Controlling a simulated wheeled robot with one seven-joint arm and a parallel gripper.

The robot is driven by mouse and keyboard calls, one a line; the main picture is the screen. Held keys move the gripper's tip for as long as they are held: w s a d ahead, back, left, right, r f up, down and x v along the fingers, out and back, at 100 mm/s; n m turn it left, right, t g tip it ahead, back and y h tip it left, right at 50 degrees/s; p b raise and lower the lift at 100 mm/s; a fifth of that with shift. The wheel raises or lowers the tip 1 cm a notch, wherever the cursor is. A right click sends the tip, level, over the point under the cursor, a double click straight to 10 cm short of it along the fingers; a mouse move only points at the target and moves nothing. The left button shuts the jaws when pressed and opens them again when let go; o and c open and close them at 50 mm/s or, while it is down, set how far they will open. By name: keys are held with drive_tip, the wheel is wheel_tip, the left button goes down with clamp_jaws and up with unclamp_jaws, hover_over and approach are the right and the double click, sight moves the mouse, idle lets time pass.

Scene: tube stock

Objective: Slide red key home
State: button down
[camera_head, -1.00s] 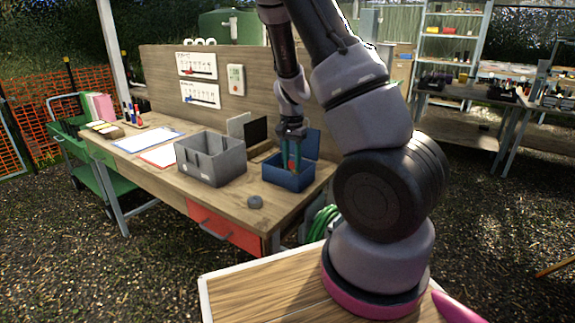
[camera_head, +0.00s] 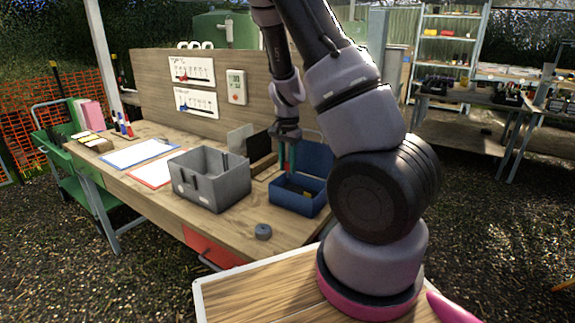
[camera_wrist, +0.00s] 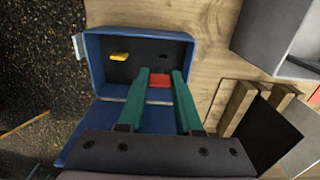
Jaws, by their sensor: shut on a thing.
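A red key (camera_wrist: 160,80) is pinched between the green fingertips of my gripper (camera_wrist: 160,74); in the head view my gripper (camera_head: 287,163) hangs over the rear left part of an open blue box (camera_head: 296,205). In the wrist view, the blue box (camera_wrist: 90,57) has a dark floor with a yellow piece (camera_wrist: 119,57) on its left. A small dark opening (camera_wrist: 164,56) shows in that floor, just ahead of the red key. The red key looks apart from the opening; its height above the floor cannot be told. The key's lower part is hidden.
A grey bin (camera_head: 210,190) stands left of the blue box, with dark and grey upright panels (camera_head: 262,150) behind. A dark round knob (camera_head: 263,231) lies near the bench's front edge. The blue lid (camera_head: 314,157) stands raised behind the box.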

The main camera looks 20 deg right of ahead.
sight(286, 186)
drive_tip(key=shift+w+f, duration=0.1)
drive_tip(key=shift+w, duration=0.3)
drive_tip(key=shift+f, duration=2.85)
drive_tip(key=shift+f, duration=0.85)
drive_tip(key=shift+f, duration=0.2)
drive_tip(key=shift+f, duration=0.35)
